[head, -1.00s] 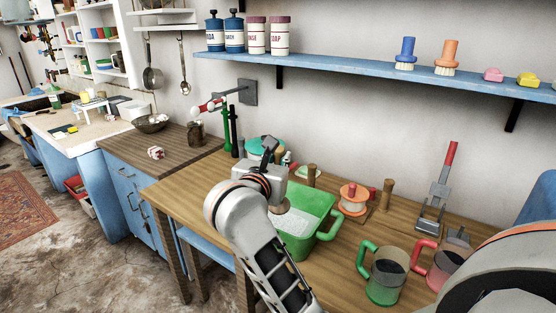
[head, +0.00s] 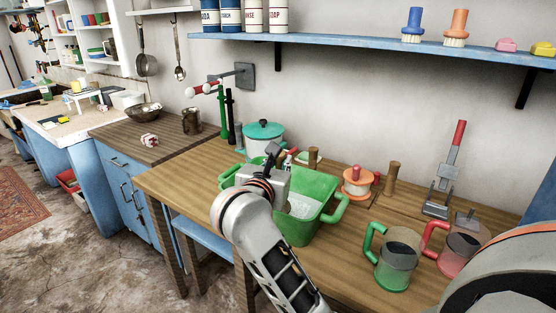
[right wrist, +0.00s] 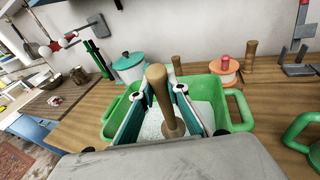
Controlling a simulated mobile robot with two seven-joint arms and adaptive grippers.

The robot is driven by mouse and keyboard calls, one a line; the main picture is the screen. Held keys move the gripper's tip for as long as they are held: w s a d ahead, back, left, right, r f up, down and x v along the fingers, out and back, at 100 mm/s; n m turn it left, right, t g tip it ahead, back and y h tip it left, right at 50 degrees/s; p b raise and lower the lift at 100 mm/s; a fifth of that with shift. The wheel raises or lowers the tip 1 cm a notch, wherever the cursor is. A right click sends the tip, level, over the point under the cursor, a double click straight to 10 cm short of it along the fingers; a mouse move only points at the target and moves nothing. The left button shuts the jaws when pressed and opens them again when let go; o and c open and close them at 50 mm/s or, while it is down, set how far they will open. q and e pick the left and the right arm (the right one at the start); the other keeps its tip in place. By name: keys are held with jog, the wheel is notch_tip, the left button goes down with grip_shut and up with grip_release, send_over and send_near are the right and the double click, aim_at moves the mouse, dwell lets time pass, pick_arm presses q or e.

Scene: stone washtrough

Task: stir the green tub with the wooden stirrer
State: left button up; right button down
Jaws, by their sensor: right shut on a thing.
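The green tub (head: 300,232) stands on the wooden table and holds white, foamy contents. My right gripper (right wrist: 162,98) is shut on the wooden stirrer (right wrist: 158,88), whose handle stands between the two fingers. In the right wrist view the stirrer points down inside the tub's rim (right wrist: 240,110), with its wide lower end at the white contents. How deep it reaches I cannot tell. In the head view my right gripper (head: 264,182) is over the left part of the tub and hides most of the stirrer. My left gripper is not in view.
A teal lidded pot (head: 264,137) stands behind the tub. An orange spool (head: 357,184) and a wooden peg (head: 391,178) are to its right. A green mug (head: 395,268) and a red mug (head: 460,252) stand nearer the front right. A blue shelf (head: 350,42) runs above.

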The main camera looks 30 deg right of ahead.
jog(key=f, duration=0.1)
jog(key=f+b, duration=0.1)
jog(key=f, duration=0.1)
jog(key=shift+w+d, duration=0.15)
jog(key=shift+w, duration=0.1)
jog(key=shift+w+d+f+b, duration=0.1)
jog(key=shift+w+f+b, duration=0.05)
jog(key=shift+f+b, duration=0.45)
jog(key=shift+w+d+f+b, duration=0.1)
jog(key=shift+w+f+b, duration=0.05)
jog(key=shift+f+b, duration=0.25)
jog(key=shift+f, duration=0.15)
